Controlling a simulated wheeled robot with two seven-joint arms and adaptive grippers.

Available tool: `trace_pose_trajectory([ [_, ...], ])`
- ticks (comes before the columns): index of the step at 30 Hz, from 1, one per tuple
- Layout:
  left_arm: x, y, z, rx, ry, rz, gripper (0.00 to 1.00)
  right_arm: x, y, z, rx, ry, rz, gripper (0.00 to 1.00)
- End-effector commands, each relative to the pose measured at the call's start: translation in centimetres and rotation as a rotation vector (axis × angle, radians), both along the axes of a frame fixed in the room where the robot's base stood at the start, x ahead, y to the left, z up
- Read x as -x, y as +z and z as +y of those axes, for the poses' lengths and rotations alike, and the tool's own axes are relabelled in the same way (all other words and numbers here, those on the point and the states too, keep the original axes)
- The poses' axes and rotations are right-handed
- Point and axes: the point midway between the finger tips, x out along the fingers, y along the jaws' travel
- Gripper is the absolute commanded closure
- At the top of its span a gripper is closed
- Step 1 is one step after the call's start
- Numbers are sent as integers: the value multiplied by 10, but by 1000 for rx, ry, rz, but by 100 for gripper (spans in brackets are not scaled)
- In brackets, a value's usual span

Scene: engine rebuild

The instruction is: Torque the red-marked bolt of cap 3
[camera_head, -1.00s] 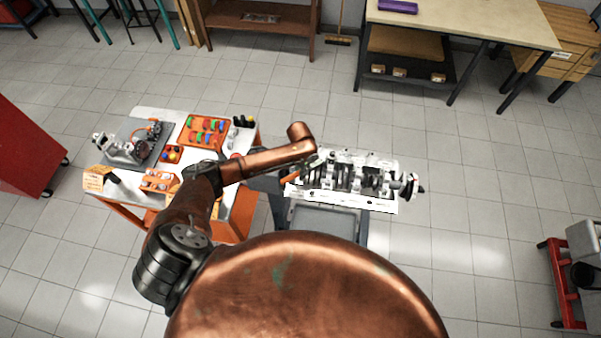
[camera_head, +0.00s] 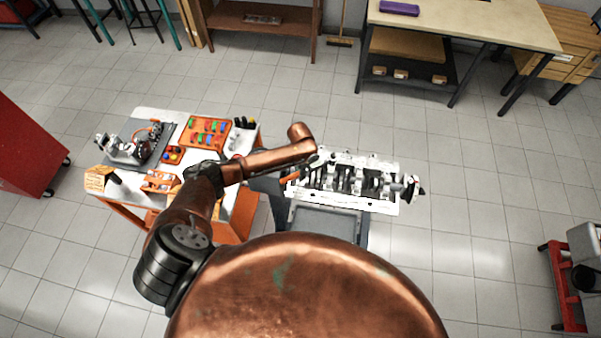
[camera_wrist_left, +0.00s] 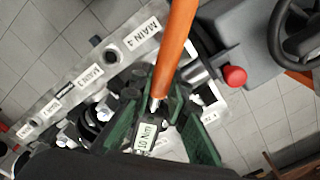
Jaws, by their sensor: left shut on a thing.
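The engine block (camera_head: 385,205) lies on a grey stand, with its crankshaft and bearing caps facing up. My left gripper (camera_wrist_left: 160,125), with dark green fingers, is shut on an orange-handled torque tool (camera_wrist_left: 175,45) over the block's left end. The tool also shows in the head view (camera_head: 290,177). A label near the fingers reads about 10 Nm. The block's edge carries labels, with MAIN 4 (camera_wrist_left: 143,34) nearest the tool and MAIN 3 (camera_wrist_left: 88,75) farther left. I cannot make out the red-marked bolt. Whether the tool tip touches a bolt is hidden. My right gripper is not in view.
A work table (camera_head: 150,113) left of the block holds an orange tray (camera_head: 205,132) of coloured parts and a small mechanical assembly (camera_head: 125,148). A red knob (camera_wrist_left: 235,76) sits close beside the tool. Floor right of the block is clear up to a red-framed stand (camera_head: 560,285).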

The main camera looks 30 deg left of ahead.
Motion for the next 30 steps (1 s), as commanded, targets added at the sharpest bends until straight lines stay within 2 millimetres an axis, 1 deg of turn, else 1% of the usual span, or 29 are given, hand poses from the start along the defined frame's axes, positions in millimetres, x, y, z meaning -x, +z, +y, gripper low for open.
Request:
trace_pose_trajectory([
  [12,-4,1,6,-2,-32,-1,100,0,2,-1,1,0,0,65],
  [30,-5,1,7,-2,-41,-1,100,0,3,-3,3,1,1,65],
])
